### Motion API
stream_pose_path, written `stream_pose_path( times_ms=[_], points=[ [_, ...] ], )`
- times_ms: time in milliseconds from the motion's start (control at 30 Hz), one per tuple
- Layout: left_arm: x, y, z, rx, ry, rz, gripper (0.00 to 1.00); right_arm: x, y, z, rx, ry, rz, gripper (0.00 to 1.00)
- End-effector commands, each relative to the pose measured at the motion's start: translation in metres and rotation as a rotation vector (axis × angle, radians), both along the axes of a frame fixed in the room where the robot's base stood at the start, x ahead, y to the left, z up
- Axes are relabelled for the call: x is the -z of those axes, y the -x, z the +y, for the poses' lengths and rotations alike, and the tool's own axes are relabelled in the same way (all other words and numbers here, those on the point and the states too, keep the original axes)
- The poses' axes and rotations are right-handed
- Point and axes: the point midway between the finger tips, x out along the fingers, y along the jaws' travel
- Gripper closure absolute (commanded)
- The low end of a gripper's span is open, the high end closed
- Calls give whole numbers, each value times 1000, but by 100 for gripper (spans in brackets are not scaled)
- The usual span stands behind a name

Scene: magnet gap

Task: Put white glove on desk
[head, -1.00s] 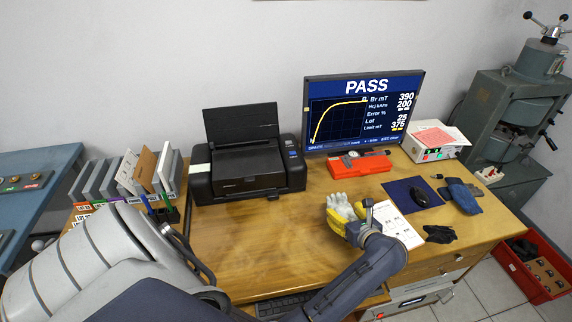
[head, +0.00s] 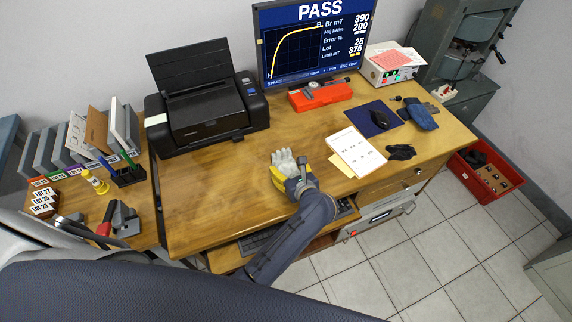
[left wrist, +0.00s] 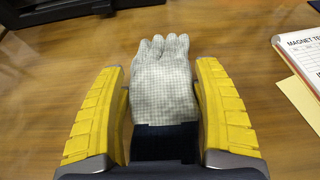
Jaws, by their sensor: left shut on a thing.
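The white glove (head: 283,157) is pale grey-white with a dark cuff. It is over the middle of the wooden desk (head: 225,190), near the front edge. My left gripper (head: 287,172), with yellow fingers, is shut on it. In the left wrist view the glove (left wrist: 163,85) lies between the two fingers, its fingertips pointing away from me, with wood beneath. I cannot tell whether it touches the desk top. My right gripper is not in view.
A printer (head: 205,105), red case (head: 320,94), monitor (head: 311,40) and mouse pad (head: 372,119) stand farther back. The desk left of the glove is clear.

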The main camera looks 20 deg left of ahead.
Motion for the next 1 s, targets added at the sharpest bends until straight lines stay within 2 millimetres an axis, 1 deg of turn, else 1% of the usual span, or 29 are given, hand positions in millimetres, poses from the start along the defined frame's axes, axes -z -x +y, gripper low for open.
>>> stream_pose_path(
  times_ms=[100,200,633,667,833,867,1000],
  points=[
    [9,0,0,-1,-1,1,60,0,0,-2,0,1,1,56],
    [12,0,0,-1,-2,0,60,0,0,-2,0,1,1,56],
    [15,0,1,-1,0,0,60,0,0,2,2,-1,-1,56],
    [15,0,1,-1,0,0,27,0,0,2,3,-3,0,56],
    [15,0,1,-1,0,0,8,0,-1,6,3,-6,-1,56],
    [15,0,1,-1,0,0,6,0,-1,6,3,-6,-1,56],
    [15,0,1,-1,0,0,6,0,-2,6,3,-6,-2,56]
  ],
)
